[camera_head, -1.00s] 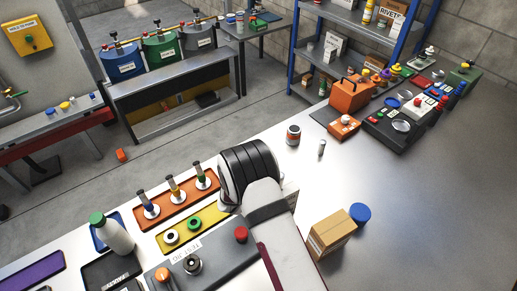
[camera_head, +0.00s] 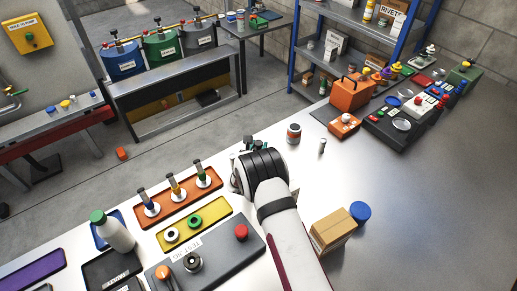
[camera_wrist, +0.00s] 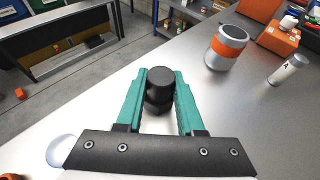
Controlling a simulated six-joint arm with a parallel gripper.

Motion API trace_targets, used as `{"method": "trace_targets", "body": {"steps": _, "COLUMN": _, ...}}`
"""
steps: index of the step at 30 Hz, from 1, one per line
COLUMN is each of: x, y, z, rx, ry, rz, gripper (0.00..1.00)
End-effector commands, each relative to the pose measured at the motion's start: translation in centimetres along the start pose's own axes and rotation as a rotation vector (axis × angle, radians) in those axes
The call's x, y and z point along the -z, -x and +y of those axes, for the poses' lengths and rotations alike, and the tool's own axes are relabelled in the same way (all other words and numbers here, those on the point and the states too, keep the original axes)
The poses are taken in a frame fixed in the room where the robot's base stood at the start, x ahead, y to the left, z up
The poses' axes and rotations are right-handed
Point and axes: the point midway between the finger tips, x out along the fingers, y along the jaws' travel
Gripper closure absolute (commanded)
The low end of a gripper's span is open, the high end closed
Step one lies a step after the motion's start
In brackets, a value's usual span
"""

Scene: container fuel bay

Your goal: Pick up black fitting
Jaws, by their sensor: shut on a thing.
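The black fitting (camera_wrist: 158,98) is a dark knob-like piece with a wide cap and a faceted body. In the wrist view it sits between the two teal fingers of my gripper (camera_wrist: 161,76), which are shut on its sides. I cannot tell whether the fitting's base touches the bench. In the head view my wrist hides the fitting and most of the gripper.
An orange-banded can (camera_head: 293,134) and a small grey cylinder (camera_head: 322,146) stand to the right on the bench. A yellow tray (camera_head: 215,206) with rings and an orange tray (camera_head: 180,212) with upright plungers are left. A cardboard box (camera_head: 330,232) stands right of my arm.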

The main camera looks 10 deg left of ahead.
Motion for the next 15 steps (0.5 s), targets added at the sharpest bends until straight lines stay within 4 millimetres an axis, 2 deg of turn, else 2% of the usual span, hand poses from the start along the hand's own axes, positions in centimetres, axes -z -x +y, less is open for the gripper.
{"method": "trace_targets", "body": {"steps": 2, "x": 0.0, "y": 0.0, "z": 0.0, "rx": 0.0, "ry": 0.0, "rz": 0.0, "gripper": 1.0}}
{"method": "trace_targets", "body": {"steps": 11, "x": -0.1, "y": 0.0, "z": 0.0, "rx": 0.0, "ry": -0.001, "rz": -0.001, "gripper": 1.0}}
{"method": "trace_targets", "body": {"steps": 13, "x": -0.6, "y": 0.2, "z": 0.0, "rx": 0.0, "ry": -0.001, "rz": -0.002, "gripper": 1.0}}
{"method": "trace_targets", "body": {"steps": 15, "x": -2.0, "y": 0.8, "z": 0.1, "rx": -0.001, "ry": -0.001, "rz": -0.004, "gripper": 1.0}}
